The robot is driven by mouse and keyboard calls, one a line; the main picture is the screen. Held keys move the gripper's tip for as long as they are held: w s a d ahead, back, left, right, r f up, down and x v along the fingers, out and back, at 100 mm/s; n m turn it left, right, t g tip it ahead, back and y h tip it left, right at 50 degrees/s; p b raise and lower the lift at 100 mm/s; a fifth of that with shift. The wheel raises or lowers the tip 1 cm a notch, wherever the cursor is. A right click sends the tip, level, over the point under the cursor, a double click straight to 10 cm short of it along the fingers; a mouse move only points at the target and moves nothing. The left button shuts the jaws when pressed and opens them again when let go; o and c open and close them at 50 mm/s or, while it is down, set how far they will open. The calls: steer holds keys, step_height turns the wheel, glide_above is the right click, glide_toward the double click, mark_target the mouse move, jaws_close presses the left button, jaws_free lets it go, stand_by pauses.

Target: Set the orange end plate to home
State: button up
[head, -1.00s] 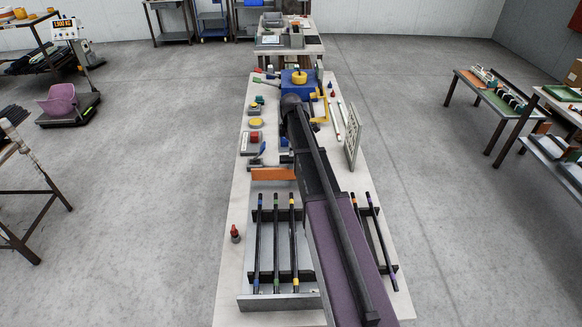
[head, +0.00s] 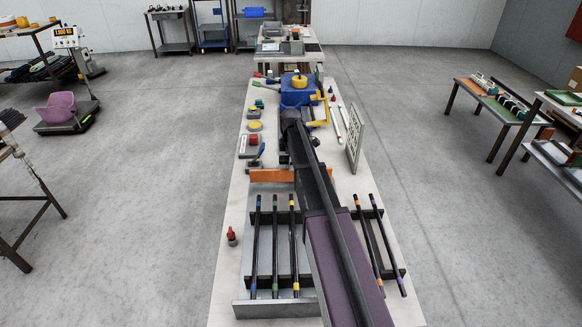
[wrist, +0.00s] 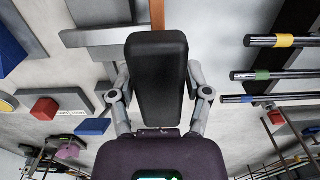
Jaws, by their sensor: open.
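The orange end plate (head: 269,175) lies crosswise on the long bench, behind the rack of dark rods. My arm passes over its middle, and a shorter orange part shows to the right of the arm. In the wrist view an orange strip (wrist: 157,14) shows at the top, just beyond my gripper (wrist: 157,75). My gripper is open, with nothing seen held in it. Its dark finger pad hides the strip's lower part, and I cannot tell whether they touch. In the head view my arm hides the gripper.
Dark rods with coloured bands lie on a left rack (head: 243,309) and on a right rack (head: 400,271). A red button box (head: 249,145) and a small red-topped bottle (head: 232,237) stand on the left. A pale upright panel (head: 354,146) stands on the right. A blue block with a yellow top stands farther back.

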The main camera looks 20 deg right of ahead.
steer(key=shift+f, duration=0.15)
jaws_close()
steer(key=s+a, duration=0.3)
steer(key=s, duration=0.6)
jaws_free()
steer(key=shift+w+d, duration=0.1)
steer(key=shift+w, duration=0.05)
stand_by(0.3)
